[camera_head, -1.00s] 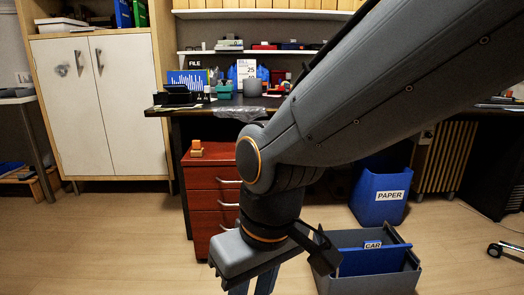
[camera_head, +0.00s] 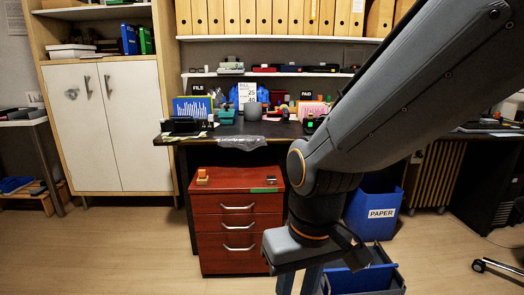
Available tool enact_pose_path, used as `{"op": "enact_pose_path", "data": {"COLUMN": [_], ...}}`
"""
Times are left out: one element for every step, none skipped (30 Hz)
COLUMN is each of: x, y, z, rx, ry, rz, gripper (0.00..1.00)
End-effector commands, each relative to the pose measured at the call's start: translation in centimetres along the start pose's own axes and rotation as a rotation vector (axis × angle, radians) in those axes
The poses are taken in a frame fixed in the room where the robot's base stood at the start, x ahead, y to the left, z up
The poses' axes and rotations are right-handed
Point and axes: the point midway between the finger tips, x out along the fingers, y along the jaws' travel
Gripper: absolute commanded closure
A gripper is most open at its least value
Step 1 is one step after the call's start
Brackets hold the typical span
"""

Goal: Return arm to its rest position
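My arm (camera_head: 400,95) reaches in from the upper right and bends down at its wrist. My gripper (camera_head: 299,283) points down at the bottom of the picture, right of the red drawer cabinet. Two finger parts show below the grey gripper body, with a gap between them. Their tips are cut off by the lower edge, so I cannot see whether they hold anything.
The red drawer cabinet (camera_head: 238,223) stands under the dark desk (camera_head: 235,130). A blue PAPER bin (camera_head: 372,225) is behind. A white-doored cupboard (camera_head: 130,130) is at left; floor before it is clear.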

Motion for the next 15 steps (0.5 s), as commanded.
{"op": "enact_pose_path", "data": {"x": [-1.8, -2.4, -3.1, -3.7, -4.3, -5.0, -5.6, -6.2, -6.9, -7.5, -8.0, -8.8, -9.3, -9.9, -10.7], "y": [0.5, 0.8, 1.3, 1.6, 1.9, 2.4, 2.7, 3.1, 3.5, 3.9, 4.2, 4.7, 5.0, 5.3, 5.8], "z": [0.3, 0.4, 0.5, 0.6, 0.7, 0.8, 1.0, 1.1, 1.3, 1.4, 1.6, 1.8, 1.9, 2.1, 2.4], "rx": [0.021, 0.032, 0.046, 0.057, 0.068, 0.083, 0.093, 0.105, 0.118, 0.130, 0.140, 0.154, 0.164, 0.175, 0.190], "ry": [-0.003, -0.004, -0.005, -0.006, -0.007, -0.008, -0.008, -0.009, -0.012, -0.013, -0.014, -0.014, -0.015, -0.017, -0.019], "rz": [0.005, 0.009, 0.013, 0.015, 0.018, 0.022, 0.024, 0.027, 0.030, 0.033, 0.036, 0.039, 0.042, 0.044, 0.047], "gripper": [0.73, 0.73, 0.73, 0.73, 0.73, 0.73, 0.73, 0.73, 0.73, 0.73, 0.73, 0.73, 0.73, 0.73, 0.73]}}
